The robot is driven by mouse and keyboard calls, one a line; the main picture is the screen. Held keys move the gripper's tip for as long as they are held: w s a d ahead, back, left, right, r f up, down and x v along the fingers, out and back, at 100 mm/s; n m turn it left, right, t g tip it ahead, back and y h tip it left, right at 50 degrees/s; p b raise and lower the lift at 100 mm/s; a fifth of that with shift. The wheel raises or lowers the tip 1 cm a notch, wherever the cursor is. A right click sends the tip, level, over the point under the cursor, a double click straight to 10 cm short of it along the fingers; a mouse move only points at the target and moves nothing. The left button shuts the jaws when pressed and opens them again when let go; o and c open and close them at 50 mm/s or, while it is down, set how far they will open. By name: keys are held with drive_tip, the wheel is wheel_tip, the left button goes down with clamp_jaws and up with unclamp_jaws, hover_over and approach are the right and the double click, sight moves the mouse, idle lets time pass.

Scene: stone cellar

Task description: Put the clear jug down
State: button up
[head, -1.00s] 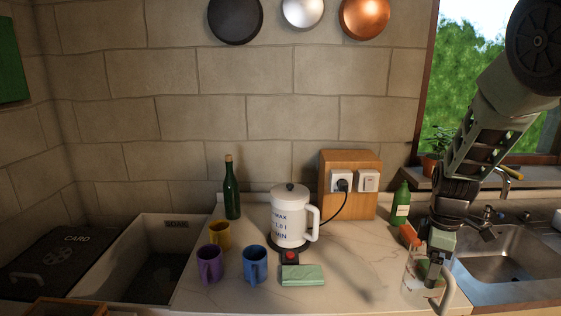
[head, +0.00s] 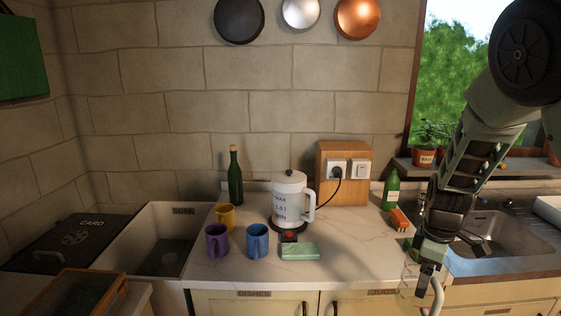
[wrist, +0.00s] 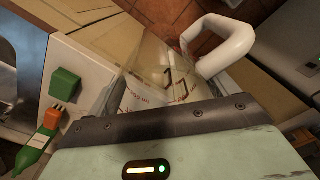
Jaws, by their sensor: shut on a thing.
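The clear jug (head: 411,287), see-through with a white handle (head: 437,298), is held by my gripper (head: 428,277) at the lower right of the head view. It appears in front of the worktop's (head: 350,250) front edge, before the cupboard fronts. In the wrist view the jug (wrist: 155,75) lies just beyond the jaws, with red markings on its wall and its white handle (wrist: 222,45) at upper right. Tiled floor shows past it. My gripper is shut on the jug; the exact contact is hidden.
A white kettle (head: 290,200), purple (head: 217,240), yellow (head: 226,216) and blue mugs (head: 257,241), and a green sponge-like block (head: 299,251) stand on the worktop. A green bottle (head: 391,190) and orange brush (head: 399,219) are near the sink (head: 488,236). The worktop's front middle is clear.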

sight(417, 315)
drive_tip(key=s+f+m+b, duration=0.1)
drive_tip(key=f, duration=0.2)
drive_tip(key=s+a+f+m+b, duration=0.1)
drive_tip(key=f+m, duration=0.1)
drive_tip(key=f, duration=0.2)
drive_tip(key=s+f+m+b, duration=0.1)
drive_tip(key=f+m, duration=0.1)
drive_tip(key=f, duration=0.2)
drive_tip(key=shift+a, duration=0.2)
drive_tip(key=s+f+m+b, duration=0.1)
drive_tip(key=s+f+m, duration=0.2)
drive_tip(key=f+m, duration=0.2)
wheel_tip(417, 315, down, 2)
drive_tip(key=shift+s+b, duration=0.35)
drive_tip(key=shift+b, duration=0.05)
drive_tip(key=shift+d, duration=0.1)
